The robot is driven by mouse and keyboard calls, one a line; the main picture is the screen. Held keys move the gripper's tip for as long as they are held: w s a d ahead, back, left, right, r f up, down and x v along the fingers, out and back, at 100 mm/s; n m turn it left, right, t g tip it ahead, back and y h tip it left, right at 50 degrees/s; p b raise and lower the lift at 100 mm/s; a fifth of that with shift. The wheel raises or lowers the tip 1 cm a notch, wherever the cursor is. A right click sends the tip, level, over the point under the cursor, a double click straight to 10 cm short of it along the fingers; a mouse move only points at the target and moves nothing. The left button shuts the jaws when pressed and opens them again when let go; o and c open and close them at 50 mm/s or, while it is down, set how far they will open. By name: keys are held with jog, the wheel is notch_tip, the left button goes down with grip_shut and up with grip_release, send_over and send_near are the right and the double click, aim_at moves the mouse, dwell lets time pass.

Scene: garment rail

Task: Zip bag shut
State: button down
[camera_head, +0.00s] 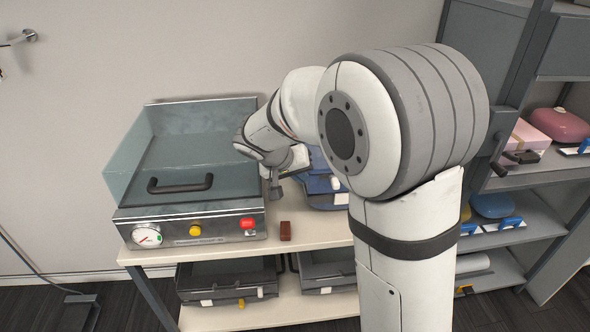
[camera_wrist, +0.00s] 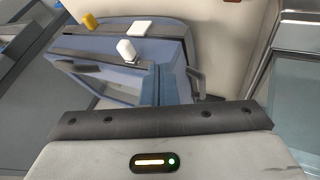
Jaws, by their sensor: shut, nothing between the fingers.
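A blue bag (camera_head: 322,187) lies on the table, largely hidden by my arm in the head view. In the wrist view the bag (camera_wrist: 110,83) shows a dark strip across its top, a white tab (camera_wrist: 127,50) standing on it, a white tag (camera_wrist: 139,28) and a small yellow piece (camera_wrist: 89,20) near the far end. I cannot tell how far the zip is closed. My gripper (camera_head: 276,192) is shut and empty, just left of the bag in the head view.
A metal machine (camera_head: 190,226) with a glass lid, gauge and buttons stands left on the table (camera_head: 315,232). A small red-brown block (camera_head: 285,231) lies near the front edge. Shelving (camera_head: 525,225) at right holds more bags.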

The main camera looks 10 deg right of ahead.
jog(key=w+d+f+p, duration=0.2)
jog(key=d+f, duration=0.2)
jog(key=d, duration=0.2)
jog(key=shift+d+f, duration=0.2)
jog(key=shift+d, duration=0.15)
